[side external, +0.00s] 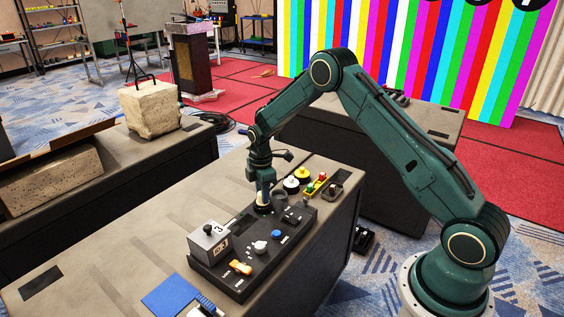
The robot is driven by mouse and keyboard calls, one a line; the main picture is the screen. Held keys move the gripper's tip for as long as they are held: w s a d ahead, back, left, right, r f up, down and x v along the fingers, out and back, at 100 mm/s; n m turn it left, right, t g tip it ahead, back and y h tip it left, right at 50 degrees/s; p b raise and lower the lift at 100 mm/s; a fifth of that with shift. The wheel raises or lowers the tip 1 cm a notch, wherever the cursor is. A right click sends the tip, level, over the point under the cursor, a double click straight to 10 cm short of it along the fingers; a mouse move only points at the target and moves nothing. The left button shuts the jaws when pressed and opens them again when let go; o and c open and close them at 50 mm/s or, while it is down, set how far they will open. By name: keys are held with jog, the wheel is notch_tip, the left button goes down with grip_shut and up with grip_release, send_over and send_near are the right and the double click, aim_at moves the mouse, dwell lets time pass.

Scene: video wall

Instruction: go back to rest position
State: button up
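My gripper (263,204) points down at the far left part of a black control panel (222,277) on the grey table. Its tip is at or just above a small round light-coloured part there. The fingers are too small to tell whether they are open or shut, or whether they touch that part. My green arm arches up from its base at the lower right and bends down to the panel.
The panel carries a grey box (209,243), an orange switch (240,267), a white knob (260,247) and a blue button (277,234). Yellow and white round pieces (291,184) stand behind it. A blue square (170,297) lies in front. The table's left side is clear.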

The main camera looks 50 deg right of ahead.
jog(key=o, duration=0.5)
jog(key=shift+r, duration=0.1)
jog(key=shift+r, duration=3.9)
jog(key=shift+r, duration=0.1)
jog(key=shift+r, duration=0.15)
jog(key=s+a+r+m+t, duration=0.1)
jog(key=s+a+r+m, duration=0.2)
jog(key=s+r, duration=0.55)
jog(key=s+a+r+m+t, duration=0.2)
jog(key=s+a+r+m, duration=0.3)
jog(key=r, duration=0.7)
jog(key=s+m+t, duration=0.1)
jog(key=s, duration=0.6)
jog(key=s+a+r+m, duration=0.1)
jog(key=s+m, duration=0.1)
jog(key=s, duration=0.5)
jog(key=s+a+r+m+t, duration=0.1)
jog(key=s+m, duration=0.1)
jog(key=s, duration=0.6)
jog(key=shift+a+t, duration=0.25)
jog(key=shift+t, duration=0.05)
